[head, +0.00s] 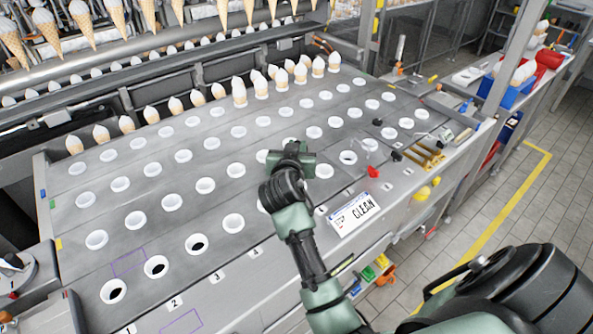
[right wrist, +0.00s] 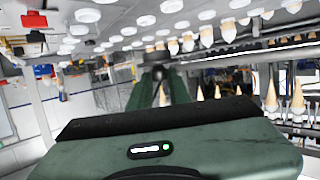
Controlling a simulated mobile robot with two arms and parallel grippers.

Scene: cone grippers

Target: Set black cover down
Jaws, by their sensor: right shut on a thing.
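My right gripper (head: 290,156) comes in from the lower right in the head view and is over the middle of the grey holed table (head: 72,220). In the right wrist view the right gripper (right wrist: 158,76) is shut on a small dark thing (right wrist: 155,57), which looks like the black cover. In the head view the wrist hides the held thing, so I cannot tell whether it touches the table. Small black pieces (head: 396,156) lie near the table's right end. My left gripper is not in view.
White ring holders (head: 233,223) stand in rows; several near the front have dark openings (head: 114,291). Filled cones (head: 239,92) stand along the back rows. A CLEAN sign (head: 353,212), a red piece (head: 372,172) and yellow pieces (head: 422,193) lie near the front right edge.

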